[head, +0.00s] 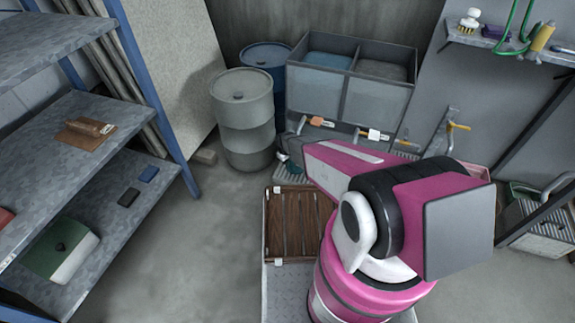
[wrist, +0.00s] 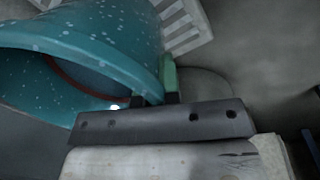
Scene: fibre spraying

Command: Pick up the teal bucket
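The teal bucket (wrist: 95,40), speckled with pale spots, fills the upper left of the wrist view. It looks tilted, with its open mouth toward the left and a reddish-brown ring inside. My gripper (wrist: 156,88) is at the bucket's right edge. Its two fingers are close together, with the bucket's wall between them; the green-padded finger is on the outer side and the other is largely hidden at the rim. In the head view my pink arm covers the gripper and most or all of the bucket.
A grey drum (head: 243,120) and a blue drum (head: 266,58) stand at the back, beside a grey two-part bin (head: 375,100). Metal shelves (head: 95,115) line the left. A wooden slatted panel (head: 292,225) lies in front of me. The floor (head: 205,245) at left centre is clear.

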